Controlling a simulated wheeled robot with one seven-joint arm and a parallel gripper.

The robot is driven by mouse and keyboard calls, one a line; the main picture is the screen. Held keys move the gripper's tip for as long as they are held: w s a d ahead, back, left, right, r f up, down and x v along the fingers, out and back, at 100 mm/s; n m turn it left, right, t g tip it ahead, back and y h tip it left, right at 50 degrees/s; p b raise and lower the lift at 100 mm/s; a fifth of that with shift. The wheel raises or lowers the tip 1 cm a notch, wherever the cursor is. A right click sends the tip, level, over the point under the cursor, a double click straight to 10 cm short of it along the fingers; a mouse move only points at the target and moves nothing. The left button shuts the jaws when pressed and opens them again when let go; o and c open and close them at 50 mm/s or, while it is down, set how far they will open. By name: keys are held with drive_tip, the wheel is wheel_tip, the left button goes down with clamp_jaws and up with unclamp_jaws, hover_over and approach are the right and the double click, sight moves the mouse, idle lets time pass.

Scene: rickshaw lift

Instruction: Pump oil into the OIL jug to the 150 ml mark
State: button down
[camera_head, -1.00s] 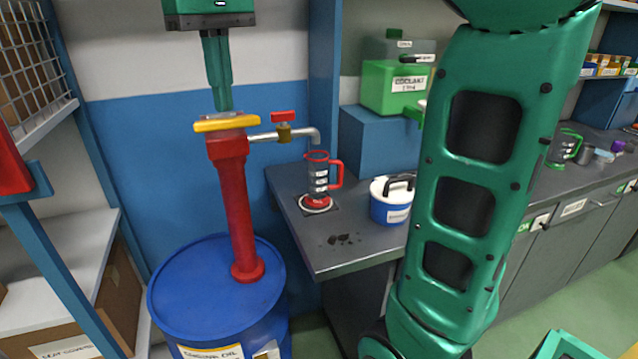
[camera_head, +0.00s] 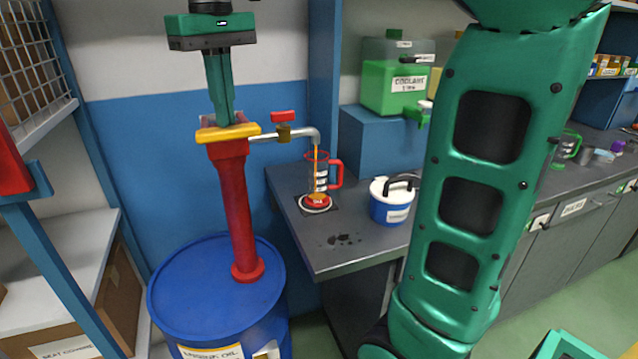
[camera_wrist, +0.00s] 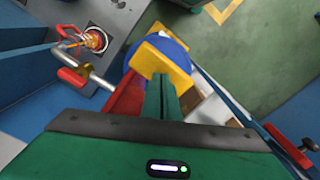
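The red pump (camera_head: 235,205) stands on the blue drum (camera_head: 190,290). Its yellow handle (camera_head: 248,131) sits low on the pump head; it also shows in the wrist view (camera_wrist: 150,55). My gripper (camera_head: 222,118) points down with its fingers together, their tips at the top of the handle. An orange oil stream falls from the grey spout (camera_head: 303,132) into the clear, red-handled OIL jug (camera_head: 320,178). Orange oil shows low in the jug; the exact level against its marks is too small to read. The jug also shows in the wrist view (camera_wrist: 95,40).
A red valve lever (camera_head: 283,116) sits on the spout. A blue pot with a white lid (camera_head: 392,208) stands right of the jug on the grey bench (camera_head: 350,260). A green coolant container (camera_head: 390,88) stands behind. A dark spill marks the bench.

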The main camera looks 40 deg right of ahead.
sight(227, 132)
wheel_tip(227, 132, down, 7)
drive_tip(key=shift+f, duration=0.2)
idle(1.5)
drive_tip(key=shift+w+r, duration=0.1)
drive_tip(key=shift+r, duration=5.05)
drive_tip(key=shift+f, duration=0.2)
drive_tip(key=shift+f, duration=3.5)
